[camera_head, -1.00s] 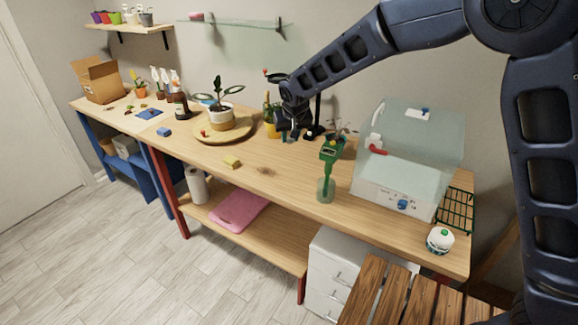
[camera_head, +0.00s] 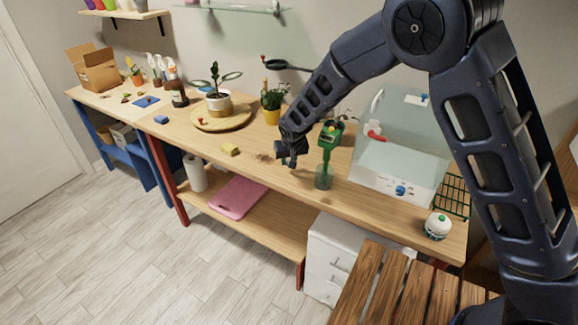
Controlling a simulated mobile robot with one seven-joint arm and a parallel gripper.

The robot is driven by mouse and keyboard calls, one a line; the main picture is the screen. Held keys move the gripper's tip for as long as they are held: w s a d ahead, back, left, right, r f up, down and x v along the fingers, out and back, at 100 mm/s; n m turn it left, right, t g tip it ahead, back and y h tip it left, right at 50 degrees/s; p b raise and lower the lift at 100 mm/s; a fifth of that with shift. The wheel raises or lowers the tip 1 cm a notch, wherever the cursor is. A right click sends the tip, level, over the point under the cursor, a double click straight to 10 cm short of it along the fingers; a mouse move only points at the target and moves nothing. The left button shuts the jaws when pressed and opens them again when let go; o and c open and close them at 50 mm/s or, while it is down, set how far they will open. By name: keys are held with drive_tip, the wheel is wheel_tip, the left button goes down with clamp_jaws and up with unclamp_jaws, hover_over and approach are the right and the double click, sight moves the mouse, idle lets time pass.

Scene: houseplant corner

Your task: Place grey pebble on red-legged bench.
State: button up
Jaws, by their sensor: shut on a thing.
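The red-legged bench (camera_head: 190,138) is a long wooden worktop with red legs and a lower shelf. My gripper (camera_head: 287,162) is low over its front half, left of the green-headed tool in a clear green jar (camera_head: 324,178). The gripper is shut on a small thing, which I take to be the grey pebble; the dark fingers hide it. I cannot tell whether it touches the bench top. No grey pebble shows clearly elsewhere.
A yellow block (camera_head: 230,149) and a brown patch (camera_head: 265,157) lie left of my gripper. A yellow-potted plant (camera_head: 271,112) stands behind, and a clear-lidded white box (camera_head: 395,172) to the right. Bare wood lies along the front edge.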

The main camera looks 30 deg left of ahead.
drive_tip(key=shift+f, duration=1.45)
drive_tip(key=shift+f, duration=0.15)
drive_tip(key=o, duration=1)
drive_tip(key=shift+c, duration=0.2)
drive_tip(key=v, duration=1.2)
drive_tip(key=shift+r, duration=0.25)
drive_tip(key=shift+w, duration=0.15)
